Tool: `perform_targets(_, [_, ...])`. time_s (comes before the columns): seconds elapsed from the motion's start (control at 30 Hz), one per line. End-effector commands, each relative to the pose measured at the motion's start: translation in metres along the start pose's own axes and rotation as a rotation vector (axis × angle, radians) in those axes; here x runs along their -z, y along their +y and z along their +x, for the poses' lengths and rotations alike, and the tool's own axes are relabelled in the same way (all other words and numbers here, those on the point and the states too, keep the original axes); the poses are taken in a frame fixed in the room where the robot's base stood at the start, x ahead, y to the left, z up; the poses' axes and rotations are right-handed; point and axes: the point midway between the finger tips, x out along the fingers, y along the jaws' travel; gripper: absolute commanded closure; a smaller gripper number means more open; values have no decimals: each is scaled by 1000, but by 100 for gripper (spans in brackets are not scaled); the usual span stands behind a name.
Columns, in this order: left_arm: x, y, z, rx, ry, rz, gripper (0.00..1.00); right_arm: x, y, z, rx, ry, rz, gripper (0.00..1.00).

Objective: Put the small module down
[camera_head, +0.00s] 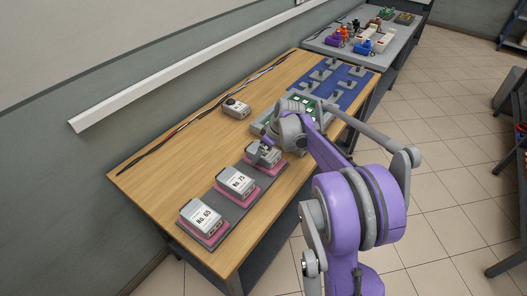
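Three grey modules stand in a row on a dark grey strip with pink pads (219,238). The near one is marked No. 65 (203,216) and the middle one No. 75 (238,181). The third, far module (270,159) sits on its pad, partly hidden by my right gripper (264,150). That gripper points down at the top of this module. Its fingers are too small and covered to tell if they are shut on it. Another small grey module (236,107) stands alone on the wooden table (185,150). My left gripper is not in view.
A tray with green boards (301,103) lies behind my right wrist. Beyond it is a blue mat (343,80) with several grey fittings. A cable runs along the wall edge. The table's left part is mostly clear. A second table (325,46) holds coloured items.

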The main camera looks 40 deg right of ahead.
Motion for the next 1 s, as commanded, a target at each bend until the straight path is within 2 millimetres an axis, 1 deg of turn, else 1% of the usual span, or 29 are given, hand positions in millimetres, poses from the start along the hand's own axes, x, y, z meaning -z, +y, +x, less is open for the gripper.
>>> perform_targets(0.23, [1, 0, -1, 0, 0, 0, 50, 1, 0, -2, 0, 0, 0, 0])
perform_targets(0.37, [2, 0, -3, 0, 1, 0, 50, 1, 0, -14, -1, 0, 1, 0])
perform_targets(0.47, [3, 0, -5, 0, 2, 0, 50, 1, 0, -32, -1, 0, 1, 0])
perform_targets(0.7, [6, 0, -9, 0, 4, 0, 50, 2, 0, -85, 0, 1, 2, 0])
perform_targets(0.8, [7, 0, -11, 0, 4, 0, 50, 1, 0, -102, -1, 1, 2, 0])
perform_targets(0.9, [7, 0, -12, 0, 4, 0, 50, 1, 0, -114, -1, 0, 0, 0])
perform_targets(1.0, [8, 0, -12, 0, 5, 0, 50, 1, 0, -121, 0, 0, 0, 0])
